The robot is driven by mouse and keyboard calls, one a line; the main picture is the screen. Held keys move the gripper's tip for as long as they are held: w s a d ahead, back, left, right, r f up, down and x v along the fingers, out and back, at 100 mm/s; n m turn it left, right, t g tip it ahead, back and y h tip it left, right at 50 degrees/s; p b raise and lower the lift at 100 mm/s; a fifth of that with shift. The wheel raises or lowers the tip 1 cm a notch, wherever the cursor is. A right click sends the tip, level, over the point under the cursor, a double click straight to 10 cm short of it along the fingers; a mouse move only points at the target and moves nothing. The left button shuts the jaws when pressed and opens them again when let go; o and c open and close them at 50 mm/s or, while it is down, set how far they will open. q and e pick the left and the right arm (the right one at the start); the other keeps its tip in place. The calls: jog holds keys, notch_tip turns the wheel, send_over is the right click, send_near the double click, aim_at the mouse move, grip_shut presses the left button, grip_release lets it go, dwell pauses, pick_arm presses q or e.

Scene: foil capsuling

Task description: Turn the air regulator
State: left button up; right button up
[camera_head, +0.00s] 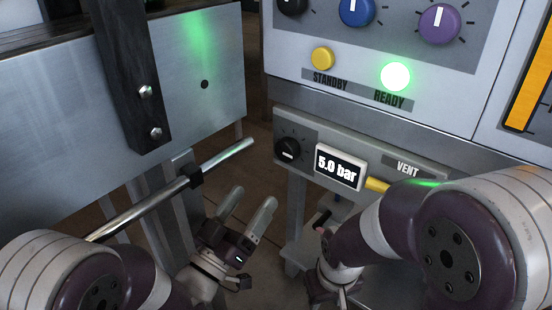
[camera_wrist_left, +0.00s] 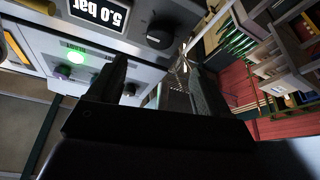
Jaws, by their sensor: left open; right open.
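The air regulator knob (camera_head: 288,150) is a black dial with a white mark, set at the left end of a grey panel. Beside it a display (camera_head: 338,167) reads 5.0 bar. In the left wrist view the knob (camera_wrist_left: 160,34) and the display (camera_wrist_left: 97,12) appear rotated, beyond the fingers. My left gripper (camera_head: 247,204) is open and empty, below and left of the knob and apart from it; its fingers (camera_wrist_left: 155,85) also show in the left wrist view. My right gripper (camera_head: 325,235) is lower right of the knob, partly hidden by my right arm.
Above are a green-lit READY light (camera_head: 396,76), a yellow STANDBY button (camera_head: 323,58) and several coloured knobs. A yellow part (camera_head: 377,185) sits under the VENT label. A metal rod (camera_head: 222,154) with a black clamp lies left of the knob. A dark post (camera_head: 128,75) stands further left.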

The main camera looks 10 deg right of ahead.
aim_at(283, 153)
pick_arm(q)
jog(key=b+x, duration=0.4)
jog(key=x, duration=0.6)
jog(key=shift+w+d, duration=0.3)
jog(key=shift+w+d+r, duration=0.2)
jog(key=shift+r, duration=0.05)
jog(key=c, duration=1)
jog(key=shift+c, duration=0.2)
jog(key=shift+n+y, duration=0.3)
